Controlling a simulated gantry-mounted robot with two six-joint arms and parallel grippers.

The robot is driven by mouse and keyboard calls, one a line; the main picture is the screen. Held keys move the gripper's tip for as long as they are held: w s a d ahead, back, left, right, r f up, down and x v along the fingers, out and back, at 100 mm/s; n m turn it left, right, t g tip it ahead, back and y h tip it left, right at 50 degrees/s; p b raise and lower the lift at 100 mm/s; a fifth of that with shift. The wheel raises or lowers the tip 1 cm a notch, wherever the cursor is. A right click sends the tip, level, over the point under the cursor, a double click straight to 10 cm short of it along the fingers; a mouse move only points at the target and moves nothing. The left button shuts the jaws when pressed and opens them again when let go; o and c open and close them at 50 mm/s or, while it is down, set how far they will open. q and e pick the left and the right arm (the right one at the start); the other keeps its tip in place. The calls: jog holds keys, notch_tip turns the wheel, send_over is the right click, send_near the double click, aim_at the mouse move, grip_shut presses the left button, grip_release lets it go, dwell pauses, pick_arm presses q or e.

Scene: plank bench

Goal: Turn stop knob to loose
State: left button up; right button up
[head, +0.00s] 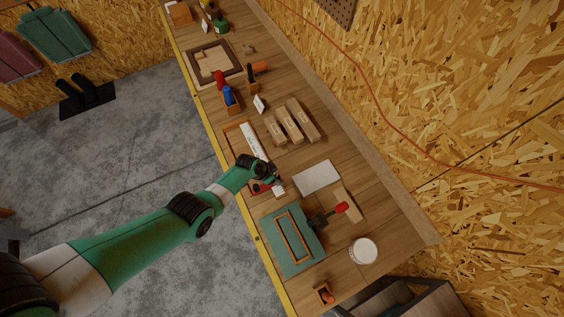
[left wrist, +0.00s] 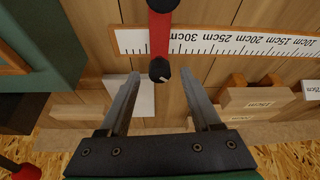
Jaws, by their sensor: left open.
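The stop knob looks to be the black knob (left wrist: 160,70) at the end of a red bar (left wrist: 159,35), with a small pale mark on its rim. It lies between and beyond my open left fingers (left wrist: 160,98) in the left wrist view, and neither finger visibly touches it. In the head view my left gripper (head: 268,174) is over the bench beside the ruler, with a bit of red (head: 261,187) showing just below it. The knob itself is mostly hidden there. The white ruler (left wrist: 215,41) passes behind the red bar. My right gripper is not in view.
Wooden blocks (head: 295,121) lie beyond the ruler. A white plate (head: 317,177) lies right of my gripper. A green mat (head: 276,258) with a wooden frame, a red-handled tool (head: 341,207) and a white tub (head: 364,251) stand nearer the bench's end.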

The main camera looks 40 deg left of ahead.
pick_arm(q)
jog(key=shift+w+f, duration=0.1)
jog(key=shift+f, duration=0.2)
jog(key=shift+r, duration=0.1)
grip_shut()
jog(key=shift+n, duration=0.3)
jog(key=shift+d+n+y, duration=0.1)
jog(key=shift+n+y, duration=0.4)
jog(key=shift+n, duration=0.4)
jog(key=shift+n+y, duration=0.3)
jog(key=shift+n, duration=0.5)
jog(key=shift+d+n+y+b, duration=0.1)
jog(key=shift+n+y+b, duration=0.5)
jog(key=shift+n, duration=1.2)
jog(key=shift+g, duration=0.3)
